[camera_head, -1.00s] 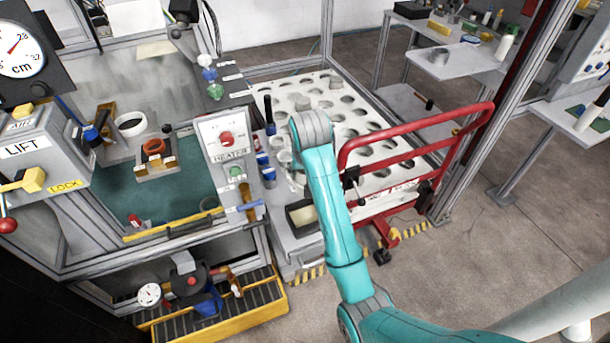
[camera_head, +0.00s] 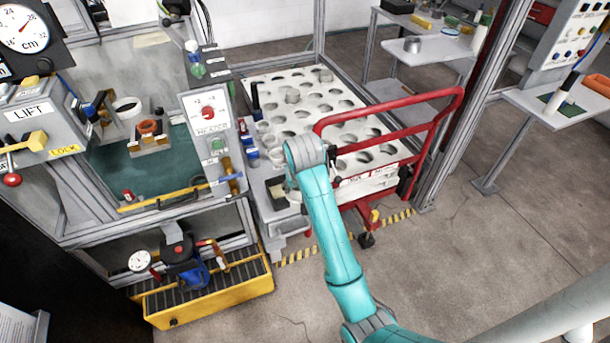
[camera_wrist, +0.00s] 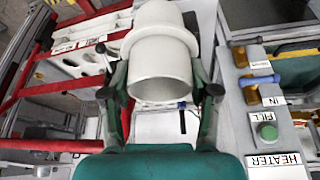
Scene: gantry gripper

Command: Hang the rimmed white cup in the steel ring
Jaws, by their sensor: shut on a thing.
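The rimmed white cup (camera_wrist: 160,75) fills the middle of the wrist view, with its wide open end toward the camera and a raised band around its body. My gripper (camera_wrist: 162,92) is shut on it, with one dark finger on each side. In the head view my gripper and the cup are mostly hidden behind my arm's grey wrist joint, in front of the white rack.
A white rack with round holes (camera_head: 272,91) stands behind my arm. A red rail (camera_head: 385,110) runs along its right side. The heater panel (camera_head: 209,110) stands left of my arm, with the yellow crate (camera_head: 210,302) below. Open floor lies at the right.

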